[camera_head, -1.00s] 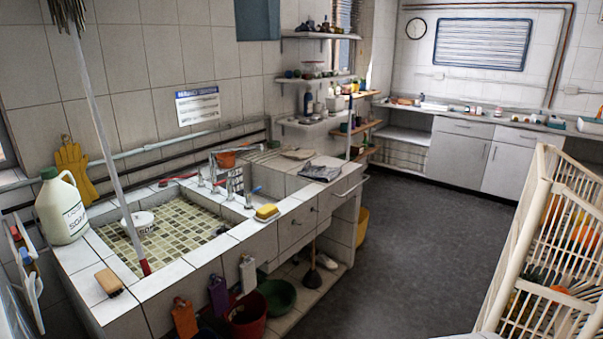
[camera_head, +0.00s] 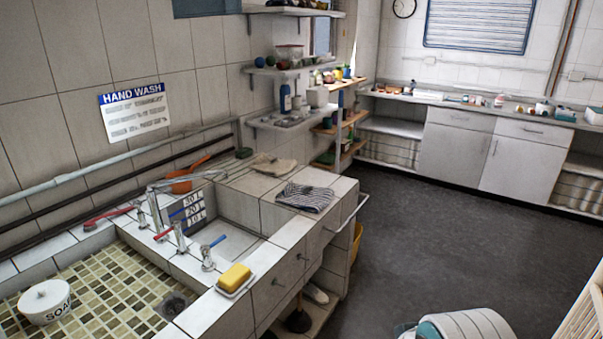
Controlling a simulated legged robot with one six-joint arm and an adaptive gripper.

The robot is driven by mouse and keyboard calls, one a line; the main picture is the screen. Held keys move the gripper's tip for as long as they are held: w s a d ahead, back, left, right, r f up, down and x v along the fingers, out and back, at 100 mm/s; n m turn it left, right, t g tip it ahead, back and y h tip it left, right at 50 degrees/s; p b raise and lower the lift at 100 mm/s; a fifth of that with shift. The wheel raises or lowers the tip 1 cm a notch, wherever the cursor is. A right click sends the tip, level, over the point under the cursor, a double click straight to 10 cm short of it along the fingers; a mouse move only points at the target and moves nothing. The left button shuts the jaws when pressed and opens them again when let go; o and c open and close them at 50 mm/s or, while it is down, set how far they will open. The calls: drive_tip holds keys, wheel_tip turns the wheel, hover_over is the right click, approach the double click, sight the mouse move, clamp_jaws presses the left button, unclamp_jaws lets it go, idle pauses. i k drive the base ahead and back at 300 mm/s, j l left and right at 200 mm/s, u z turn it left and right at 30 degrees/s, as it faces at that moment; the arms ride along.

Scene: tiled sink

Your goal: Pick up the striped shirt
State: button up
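The striped shirt (camera_head: 308,197) is a small folded cloth with dark and white stripes. It lies on the tiled counter at the right end of the sink unit, close to the counter's front corner. A beige cloth (camera_head: 273,166) lies just behind it to the left. My gripper and arm do not show in this view.
A yellow sponge (camera_head: 234,277) on a dish sits at the sink's front edge. Taps (camera_head: 178,238) and a white soap pot (camera_head: 45,301) are at the left. A towel rail (camera_head: 350,215) sticks out at the counter's right end. Dark floor (camera_head: 430,230) to the right is open.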

sight(311, 198)
drive_tip(key=i+z, duration=0.4)
drive_tip(key=i, duration=1)
drive_tip(key=i+l+u, duration=0.2)
drive_tip(key=i+u, duration=0.25)
drive_tip(key=i+l+u, duration=0.2)
drive_tip(key=u, duration=0.2)
drive_tip(key=i+l+u, duration=0.2)
drive_tip(key=l+u, duration=0.25)
drive_tip(key=i+l+u, duration=0.2)
drive_tip(key=l+u, duration=0.65)
drive_tip(key=i+l, duration=0.05)
drive_tip(key=l, duration=0.05)
